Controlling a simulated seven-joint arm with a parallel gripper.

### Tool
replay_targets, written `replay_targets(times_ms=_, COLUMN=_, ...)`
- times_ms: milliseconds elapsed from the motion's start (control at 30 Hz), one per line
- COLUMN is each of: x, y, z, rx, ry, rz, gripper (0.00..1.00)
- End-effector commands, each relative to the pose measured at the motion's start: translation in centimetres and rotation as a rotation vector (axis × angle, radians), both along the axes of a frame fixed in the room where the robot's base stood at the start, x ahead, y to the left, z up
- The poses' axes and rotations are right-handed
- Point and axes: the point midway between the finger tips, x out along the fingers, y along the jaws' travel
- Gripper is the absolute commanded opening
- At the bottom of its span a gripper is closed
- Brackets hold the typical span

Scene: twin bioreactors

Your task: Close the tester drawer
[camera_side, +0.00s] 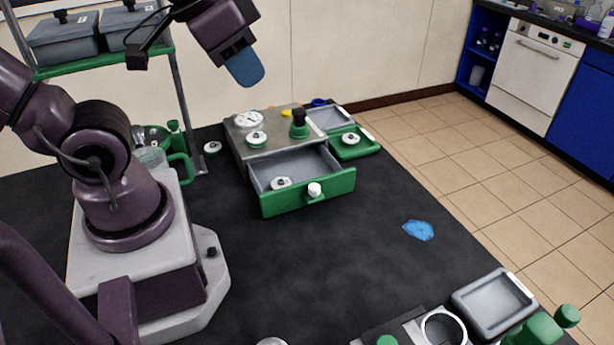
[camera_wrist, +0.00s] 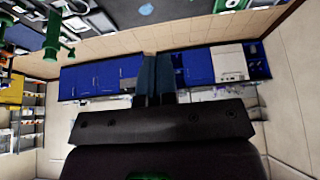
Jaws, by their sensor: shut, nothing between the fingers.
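The tester (camera_side: 240,132) is a grey metal box on the dark table in the side view. Its drawer, with a green front (camera_side: 335,190) and a white knob (camera_side: 314,190), stands pulled out. A small white and dark round part (camera_side: 281,183) lies inside the drawer. My gripper (camera_side: 246,70) is above and behind the tester, apart from it, with its blue fingers together and empty. In the wrist view the blue fingers (camera_wrist: 155,75) point toward the far cabinets, and I cannot make out the drawer there.
A gauge (camera_side: 248,119), a round part (camera_side: 256,139) and a green knob (camera_side: 299,124) sit on the tester top. A green tray (camera_side: 368,147) juts out at its right. A blue patch (camera_side: 418,230) marks the table. The table before the drawer is clear.

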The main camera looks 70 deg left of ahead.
Motion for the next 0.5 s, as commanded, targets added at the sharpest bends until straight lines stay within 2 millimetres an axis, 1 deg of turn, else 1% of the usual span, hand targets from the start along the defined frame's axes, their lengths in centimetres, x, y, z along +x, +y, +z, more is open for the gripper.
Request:
replay_targets(times_ms=33, x=0.2, y=-0.2, z=-0.8, rx=0.003, ry=0.040, rz=-0.009, gripper=0.00)
replay_targets(times_ms=133, x=1.4, y=-0.7, z=-2.3, rx=0.018, ry=0.133, rz=-0.036, gripper=0.00)
replay_targets(times_ms=267, x=3.7, y=-1.2, z=-4.5, rx=0.083, ry=0.271, rz=-0.116, gripper=0.00)
replay_targets(times_ms=367, x=5.6, y=-1.8, z=-6.5, rx=0.146, ry=0.371, rz=-0.217, gripper=0.00)
replay_targets(times_ms=467, x=7.5, y=-2.3, z=-8.7, rx=0.214, ry=0.466, rz=-0.339, gripper=0.00)
replay_targets(times_ms=500, x=8.3, y=-2.6, z=-9.8, rx=0.240, ry=0.503, rz=-0.395, gripper=0.00)
